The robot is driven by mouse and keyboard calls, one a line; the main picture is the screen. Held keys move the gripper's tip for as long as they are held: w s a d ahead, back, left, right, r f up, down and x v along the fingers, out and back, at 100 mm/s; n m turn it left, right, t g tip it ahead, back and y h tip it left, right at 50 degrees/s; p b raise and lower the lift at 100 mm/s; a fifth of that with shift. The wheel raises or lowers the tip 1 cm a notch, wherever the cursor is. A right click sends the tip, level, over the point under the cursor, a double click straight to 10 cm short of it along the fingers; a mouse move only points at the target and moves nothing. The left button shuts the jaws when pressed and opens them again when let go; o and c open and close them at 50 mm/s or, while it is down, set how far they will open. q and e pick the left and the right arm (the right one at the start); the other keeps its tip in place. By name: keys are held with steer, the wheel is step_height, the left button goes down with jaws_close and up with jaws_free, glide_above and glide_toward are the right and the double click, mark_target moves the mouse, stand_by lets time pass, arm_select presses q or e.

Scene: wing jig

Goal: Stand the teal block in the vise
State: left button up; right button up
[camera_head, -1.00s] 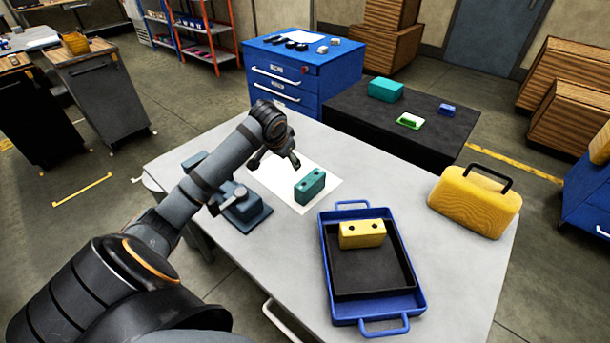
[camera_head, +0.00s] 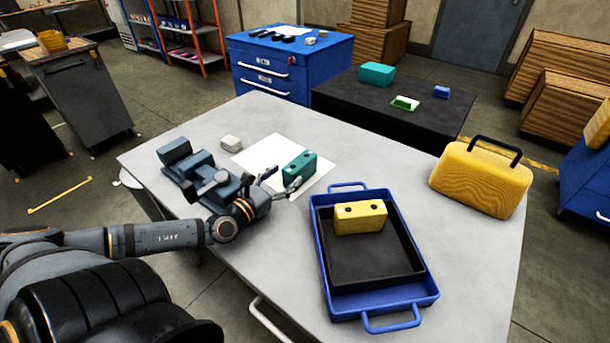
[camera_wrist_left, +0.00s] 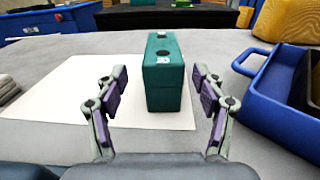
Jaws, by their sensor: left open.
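The teal block (camera_head: 300,168) lies on a white sheet (camera_head: 262,152) on the grey table, with dark holes in its top. It also shows in the left wrist view (camera_wrist_left: 166,80), straight ahead between the fingers. My left gripper (camera_head: 283,182) is low over the table, open, with its fingertips just short of the block's near end. In the left wrist view the gripper (camera_wrist_left: 160,92) has a finger on each side, apart from the block. The blue-grey vise (camera_head: 190,172) stands left of the sheet, partly hidden by my left gripper. My right gripper is not in view.
A blue tray (camera_head: 431,292) with a black liner holds a yellow block (camera_head: 360,217) right of the gripper. A yellow case (camera_head: 480,178) stands at the table's right. A small pale block (camera_head: 231,143) sits behind the vise. The table's front middle is clear.

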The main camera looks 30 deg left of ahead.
mark_target(300, 161)
arm_select(q)
steer(key=shift+w, duration=0.1)
steer(key=shift+w+r+b, duration=0.2)
steer(key=shift+w+b, duration=0.4)
steer(key=shift+b, duration=0.15)
steer(key=shift+w, duration=0.25)
steer(key=shift+w+f, duration=0.1)
steer(key=shift+w, duration=0.1)
steer(key=shift+w+d, duration=0.1)
steer(key=shift+w, duration=0.2)
steer(key=w, duration=0.1)
steer(key=w+r+p, duration=0.1)
steer(key=w, duration=0.1)
steer(key=shift+d, duration=0.2)
steer(key=shift+w+d+f+p, duration=0.15)
steer(key=shift+w+f+p, duration=0.1)
steer(key=shift+w+p, duration=0.25)
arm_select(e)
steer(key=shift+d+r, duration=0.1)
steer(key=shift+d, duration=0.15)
